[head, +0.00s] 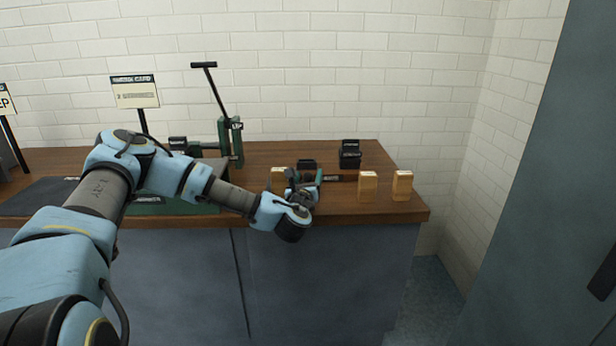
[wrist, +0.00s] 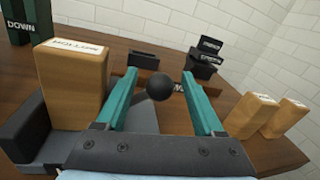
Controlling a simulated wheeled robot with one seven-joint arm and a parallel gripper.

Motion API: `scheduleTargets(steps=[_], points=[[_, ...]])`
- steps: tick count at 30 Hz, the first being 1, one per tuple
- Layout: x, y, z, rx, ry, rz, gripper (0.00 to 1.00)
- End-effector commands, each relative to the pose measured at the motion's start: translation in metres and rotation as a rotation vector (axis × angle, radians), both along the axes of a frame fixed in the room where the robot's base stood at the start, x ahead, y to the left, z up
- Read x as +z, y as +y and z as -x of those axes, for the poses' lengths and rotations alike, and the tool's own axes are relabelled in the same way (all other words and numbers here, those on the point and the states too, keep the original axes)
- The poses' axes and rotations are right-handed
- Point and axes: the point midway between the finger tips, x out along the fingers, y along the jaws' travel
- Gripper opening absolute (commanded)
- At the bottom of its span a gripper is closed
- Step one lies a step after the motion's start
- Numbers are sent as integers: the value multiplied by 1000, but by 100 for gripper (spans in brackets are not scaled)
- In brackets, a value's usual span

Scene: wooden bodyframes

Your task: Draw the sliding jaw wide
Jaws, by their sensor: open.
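My gripper (wrist: 160,76) is open, its two teal fingers reaching forward over the bench. A round black knob (wrist: 160,88) shows between the fingers, with a gap on either side; how it joins what lies below is hidden. A dark jaw-like block (wrist: 25,122) with a grey bed stands at the left, beside an upright labelled wooden block (wrist: 74,88). A smaller black block (wrist: 144,60) lies beyond the left finger. I cannot tell for sure which part is the sliding jaw. In the head view my gripper (head: 309,181) hides most of this.
Two wooden blocks (head: 368,186) (head: 402,185) stand near the bench's (head: 340,207) right end. Stacked black blocks (head: 350,154) sit behind them. A green lever press (head: 231,140) and a sign card (head: 135,92) stand left of my gripper. A wall closes the back.

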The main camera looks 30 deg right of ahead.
Motion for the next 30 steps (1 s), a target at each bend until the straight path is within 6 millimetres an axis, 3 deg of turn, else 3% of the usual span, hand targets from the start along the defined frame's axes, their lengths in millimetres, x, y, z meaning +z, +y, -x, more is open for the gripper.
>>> scheduleTargets(steps=[3, 21, 30], points=[[0, 0, 0, 0, 0, 0, 70], [-1, 0, 1, -2, 1, -1, 2], [-2, 0, 2, -3, 3, -1, 0]])
